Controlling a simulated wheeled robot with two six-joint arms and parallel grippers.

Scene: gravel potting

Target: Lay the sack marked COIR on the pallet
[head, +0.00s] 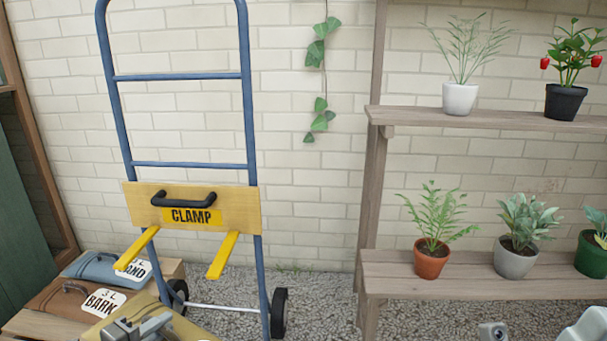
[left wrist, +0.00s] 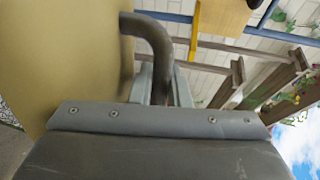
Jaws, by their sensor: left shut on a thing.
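A tan sack (head: 112,314) shows at the bottom left of the head view, cut off by the frame edge. Only a sliver of its white label shows, so I cannot read its mark. My left gripper (head: 142,325) is at this sack. In the left wrist view, my left gripper (left wrist: 162,88) is shut on the sack's dark curved handle (left wrist: 152,32), with the tan side of the sack (left wrist: 70,60) at left. At the lower right of the head view, grey and white parts look like my right arm; its jaws cannot be made out.
A BARK sack (head: 70,296) and a blue-grey SAND sack (head: 92,266) lie on wood at left. A blue hand truck (head: 250,140) with a yellow CLAMP plate (head: 240,207) stands behind. A shelf (head: 460,288) with potted plants stands right. Gravel (head: 330,300) between looks clear.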

